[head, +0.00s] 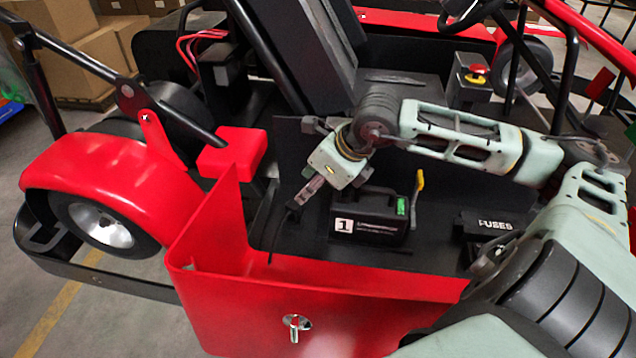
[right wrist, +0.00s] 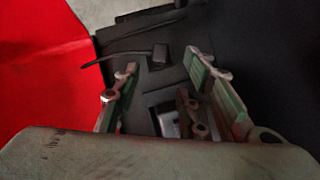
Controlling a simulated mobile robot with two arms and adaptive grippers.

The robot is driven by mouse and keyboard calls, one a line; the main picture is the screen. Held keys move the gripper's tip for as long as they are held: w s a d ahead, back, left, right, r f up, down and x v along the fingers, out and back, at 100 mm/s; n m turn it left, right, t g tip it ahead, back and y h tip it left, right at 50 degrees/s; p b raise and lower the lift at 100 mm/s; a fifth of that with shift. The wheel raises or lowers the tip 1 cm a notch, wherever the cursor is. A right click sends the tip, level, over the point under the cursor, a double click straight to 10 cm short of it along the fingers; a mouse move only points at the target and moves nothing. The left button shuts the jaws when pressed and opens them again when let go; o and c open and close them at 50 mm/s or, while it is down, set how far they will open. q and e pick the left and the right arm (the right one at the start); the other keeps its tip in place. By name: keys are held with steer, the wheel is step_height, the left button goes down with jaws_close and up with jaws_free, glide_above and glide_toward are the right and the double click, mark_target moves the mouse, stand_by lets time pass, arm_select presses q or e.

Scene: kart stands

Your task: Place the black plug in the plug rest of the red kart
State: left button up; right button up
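My right gripper (head: 298,202) reaches down into the red kart (head: 230,300), beside a black box marked 1. In the right wrist view the fingers of this gripper (right wrist: 165,68) are spread apart with nothing held between them. A small black block with a thin black cable, which looks like the black plug (right wrist: 160,57), lies just beyond the fingertips, apart from them. In the head view the plug cannot be made out clearly; a thin black cable (head: 266,215) shows left of the gripper. I cannot tell which part is the plug rest. My left gripper is not in view.
The black box marked 1 (head: 370,217) has a green light. A yellow-topped lever (head: 417,192) and a fuse box (head: 486,223) stand to its right. The red side panel (head: 330,285) rises in front. A red block (head: 232,150) and black seat (head: 300,50) are nearby.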

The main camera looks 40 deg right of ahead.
steer(key=shift+b+v, duration=0.55)
steer(key=shift+v, duration=0.85)
steer(key=shift+r, duration=0.1)
